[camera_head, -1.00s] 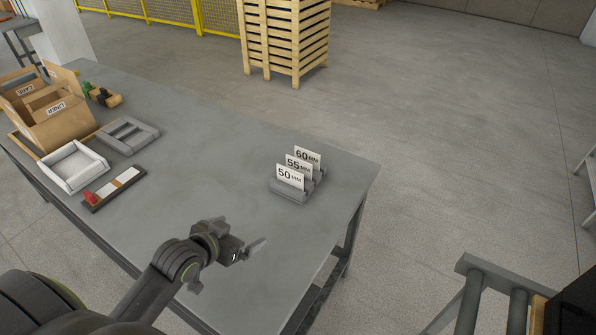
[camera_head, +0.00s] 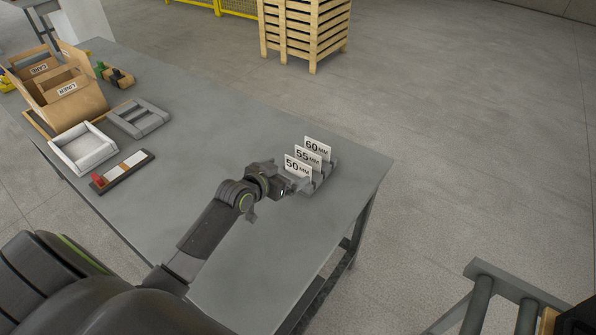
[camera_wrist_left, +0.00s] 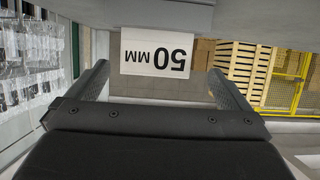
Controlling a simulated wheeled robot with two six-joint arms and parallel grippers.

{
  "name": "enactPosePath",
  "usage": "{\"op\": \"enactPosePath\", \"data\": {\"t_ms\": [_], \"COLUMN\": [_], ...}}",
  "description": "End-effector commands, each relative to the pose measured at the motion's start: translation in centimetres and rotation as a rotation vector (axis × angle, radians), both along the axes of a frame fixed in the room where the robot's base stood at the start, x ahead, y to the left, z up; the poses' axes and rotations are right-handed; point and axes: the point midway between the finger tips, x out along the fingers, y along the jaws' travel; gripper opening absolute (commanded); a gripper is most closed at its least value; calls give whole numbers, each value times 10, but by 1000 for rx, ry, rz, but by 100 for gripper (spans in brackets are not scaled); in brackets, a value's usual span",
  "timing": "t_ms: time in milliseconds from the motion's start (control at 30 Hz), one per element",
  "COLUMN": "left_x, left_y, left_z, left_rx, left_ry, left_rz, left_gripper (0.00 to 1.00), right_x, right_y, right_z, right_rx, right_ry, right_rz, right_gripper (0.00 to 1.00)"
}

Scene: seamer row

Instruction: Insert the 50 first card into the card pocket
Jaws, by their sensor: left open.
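The 50 MM card (camera_head: 297,166) is white and stands upright in a grey stepped holder (camera_head: 328,172), in front of the 55 MM card (camera_head: 306,154) and 60 MM card (camera_head: 318,147). My left gripper (camera_head: 295,184) is open at the near side of the 50 MM card. In the left wrist view the 50 MM card (camera_wrist_left: 155,54) appears upside down between the two spread fingers, with gaps at both sides. I cannot tell for sure which thing is the card pocket. My right gripper is not in view.
At the table's left are a white tray (camera_head: 67,162), a grey frame (camera_head: 151,128), a dark strip with a red piece (camera_head: 131,175) and cardboard boxes (camera_head: 79,107) marked CARE and LINER. The middle of the grey table (camera_head: 215,135) is clear.

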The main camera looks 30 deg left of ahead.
Motion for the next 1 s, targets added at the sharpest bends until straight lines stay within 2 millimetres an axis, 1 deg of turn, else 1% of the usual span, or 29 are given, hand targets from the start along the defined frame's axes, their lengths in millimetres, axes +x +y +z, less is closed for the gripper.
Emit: {"op": "enactPosePath", "data": {"t_ms": [100,267,500,633,767,967,1000], "left_x": [7,14,42,52,55,55,55], "left_y": [-1,-4,-12,-13,-13,-13,-13], "left_z": [-3,-4,-14,-19,-21,-21,-21], "left_rx": [-1,-1,-1,-1,1,1,1], "left_ry": [1,1,0,1,1,1,1], "left_rz": [0,0,0,-1,0,0,0], "left_gripper": [100,100,100,100,100,100,96], "right_x": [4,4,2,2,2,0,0], "right_y": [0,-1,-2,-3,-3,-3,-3], "right_z": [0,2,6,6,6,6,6], "right_rx": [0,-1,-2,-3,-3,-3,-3], "right_ry": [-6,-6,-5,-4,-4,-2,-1], "right_rz": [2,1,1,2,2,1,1], "right_gripper": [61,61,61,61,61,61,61]}}
